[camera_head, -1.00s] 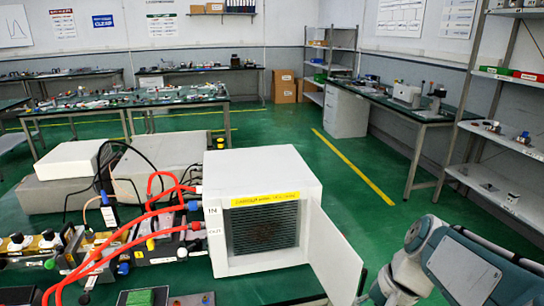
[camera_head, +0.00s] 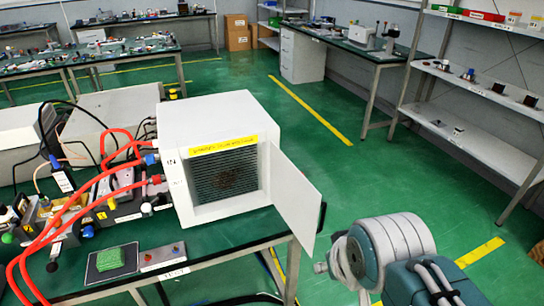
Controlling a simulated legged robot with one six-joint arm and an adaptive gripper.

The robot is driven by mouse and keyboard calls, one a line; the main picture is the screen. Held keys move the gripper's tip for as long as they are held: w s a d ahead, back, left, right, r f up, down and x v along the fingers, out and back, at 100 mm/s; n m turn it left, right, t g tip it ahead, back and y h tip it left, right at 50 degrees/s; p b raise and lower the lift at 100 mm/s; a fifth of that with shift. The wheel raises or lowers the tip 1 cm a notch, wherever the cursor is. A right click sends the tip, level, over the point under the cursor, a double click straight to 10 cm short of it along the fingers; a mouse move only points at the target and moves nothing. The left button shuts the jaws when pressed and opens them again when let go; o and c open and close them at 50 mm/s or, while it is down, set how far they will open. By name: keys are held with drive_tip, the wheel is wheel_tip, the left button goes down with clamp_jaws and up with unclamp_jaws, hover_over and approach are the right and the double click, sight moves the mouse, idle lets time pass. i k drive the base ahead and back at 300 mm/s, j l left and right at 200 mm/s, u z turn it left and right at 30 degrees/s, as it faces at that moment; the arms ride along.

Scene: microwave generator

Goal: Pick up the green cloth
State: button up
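The green cloth (camera_head: 111,258) looks like a small folded green square. It lies on a dark flat pad (camera_head: 94,275) at the front of the bench, left of the white box with its door open. My arm comes in at the lower right, in front of the bench and well to the right of the cloth. Its rounded grey joint shows, but I cannot make out my gripper's fingers. Nothing covers the cloth.
The white box (camera_head: 181,185) has its open door (camera_head: 296,198) sticking out between my arm and the cloth. Red hoses (camera_head: 95,187) and fittings crowd the bench left of it. A small switch panel (camera_head: 161,257) lies right of the cloth. Shelves (camera_head: 465,85) stand at the right.

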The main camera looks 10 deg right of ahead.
sight(113, 258)
drive_tip(key=i+l, duration=0.1)
drive_tip(key=l, duration=0.4)
drive_tip(key=i+l, duration=0.1)
drive_tip(key=l, duration=0.4)
drive_tip(key=i+l, duration=0.1)
drive_tip(key=l, duration=0.45)
drive_tip(key=l+u, duration=0.2)
drive_tip(key=u, duration=0.25)
drive_tip(key=l+u, duration=0.2)
drive_tip(key=u, duration=0.3)
drive_tip(key=l+u, duration=0.2)
drive_tip(key=u, duration=0.25)
